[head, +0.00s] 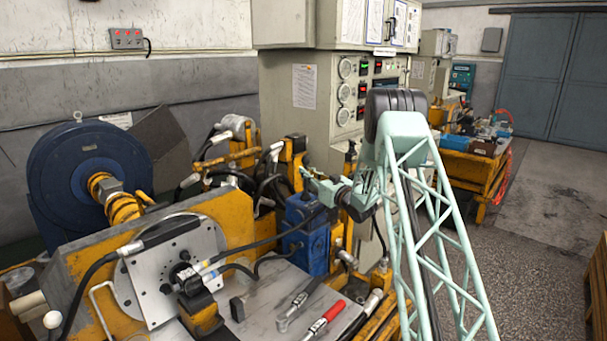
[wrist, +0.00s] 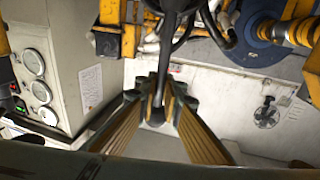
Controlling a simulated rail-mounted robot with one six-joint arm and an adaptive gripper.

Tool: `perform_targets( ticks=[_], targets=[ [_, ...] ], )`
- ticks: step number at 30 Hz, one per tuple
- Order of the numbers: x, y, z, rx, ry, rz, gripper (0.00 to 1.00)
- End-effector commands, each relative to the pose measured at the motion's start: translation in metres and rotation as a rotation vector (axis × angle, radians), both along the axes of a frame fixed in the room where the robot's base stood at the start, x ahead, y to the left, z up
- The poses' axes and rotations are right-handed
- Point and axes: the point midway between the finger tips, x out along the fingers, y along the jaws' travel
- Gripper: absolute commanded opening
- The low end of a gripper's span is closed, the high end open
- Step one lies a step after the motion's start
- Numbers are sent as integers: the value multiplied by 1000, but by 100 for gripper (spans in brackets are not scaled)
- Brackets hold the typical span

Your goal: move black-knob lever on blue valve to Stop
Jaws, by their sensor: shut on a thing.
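The blue valve (head: 308,232) stands upright on the bench in the head view. My gripper (head: 312,178) is at the top of the valve, reaching in from the right. In the wrist view, my gripper's two ribbed fingers (wrist: 160,103) close around the end of a dark lever (wrist: 173,52). The lever runs up between the fingertips, and its knob end sits between them. In the head view the lever is mostly hidden by the gripper. No Stop marking can be read.
A motor plate (head: 205,245) with hoses stands left of the valve. A red-handled tool (head: 325,318) lies on the bench in front. Yellow brackets (head: 293,160) and hoses crowd behind the valve. A grey gauge cabinet (head: 300,125) rises behind, also in the wrist view (wrist: 75,60).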

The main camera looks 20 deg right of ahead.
Motion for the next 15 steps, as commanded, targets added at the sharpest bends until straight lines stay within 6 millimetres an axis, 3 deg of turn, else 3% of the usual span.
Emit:
perform_targets(
  ticks=[5,15],
  targets=[
    [0,0,0,0,0,0,21],
    [0,0,0,1,0,0,22]
  ],
)
